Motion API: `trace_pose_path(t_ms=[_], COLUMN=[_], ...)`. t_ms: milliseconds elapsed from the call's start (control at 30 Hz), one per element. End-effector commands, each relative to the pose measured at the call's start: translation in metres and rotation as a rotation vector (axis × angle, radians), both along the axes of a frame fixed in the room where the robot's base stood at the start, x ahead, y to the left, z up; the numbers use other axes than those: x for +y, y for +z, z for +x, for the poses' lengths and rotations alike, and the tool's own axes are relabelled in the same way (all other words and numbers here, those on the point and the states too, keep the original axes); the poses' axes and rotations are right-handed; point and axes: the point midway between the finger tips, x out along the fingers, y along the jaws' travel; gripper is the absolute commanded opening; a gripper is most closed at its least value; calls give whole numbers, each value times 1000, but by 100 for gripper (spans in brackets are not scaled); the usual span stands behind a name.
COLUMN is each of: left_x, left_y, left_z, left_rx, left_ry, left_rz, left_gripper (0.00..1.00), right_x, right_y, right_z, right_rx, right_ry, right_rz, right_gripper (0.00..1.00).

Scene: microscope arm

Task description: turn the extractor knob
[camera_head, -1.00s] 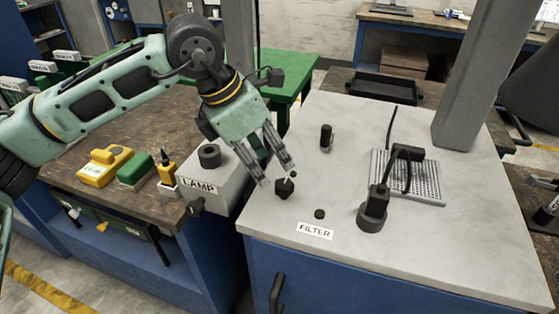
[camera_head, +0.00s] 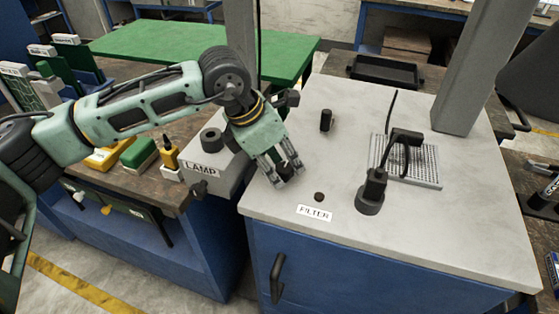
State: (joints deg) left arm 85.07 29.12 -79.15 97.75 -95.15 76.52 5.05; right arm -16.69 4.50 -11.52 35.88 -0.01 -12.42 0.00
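A small black knob (camera_head: 286,171) stands on the light cabinet top (camera_head: 345,110), left of the middle. No label reading extractor is legible, so I cannot confirm from lettering that this is the extractor knob. My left gripper (camera_head: 287,177) points down over it, with its two fingers apart on either side of the knob. The fingers partly hide the knob, and I cannot see whether they touch it. My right gripper is not in view.
A grey LAMP box (camera_head: 222,172) with a dark knob stands close left of the gripper. A FILTER label (camera_head: 314,213) and small dark button (camera_head: 319,197) lie in front. A black upright device (camera_head: 372,190) and perforated plate (camera_head: 420,168) stand right.

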Motion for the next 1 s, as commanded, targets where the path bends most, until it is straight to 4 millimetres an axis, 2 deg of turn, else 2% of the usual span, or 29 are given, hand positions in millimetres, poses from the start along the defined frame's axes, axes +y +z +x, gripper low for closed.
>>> trace_pose_path(t_ms=[33, 367, 667, 1000], left_x=[0, 1, 1, 0], left_y=[0, 1, 1, 0], left_z=[0, 1, 3, 7], left_rx=[0, -4, -6, -9], left_ry=[0, 2, -33, -252], left_rz=[0, 0, -1, -3], left_gripper=[30, 1, 1, 1], right_x=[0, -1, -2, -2], right_y=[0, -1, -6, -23], right_z=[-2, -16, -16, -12], right_rx=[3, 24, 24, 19], right_ry=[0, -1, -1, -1], right_rz=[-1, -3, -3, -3], right_gripper=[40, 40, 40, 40])
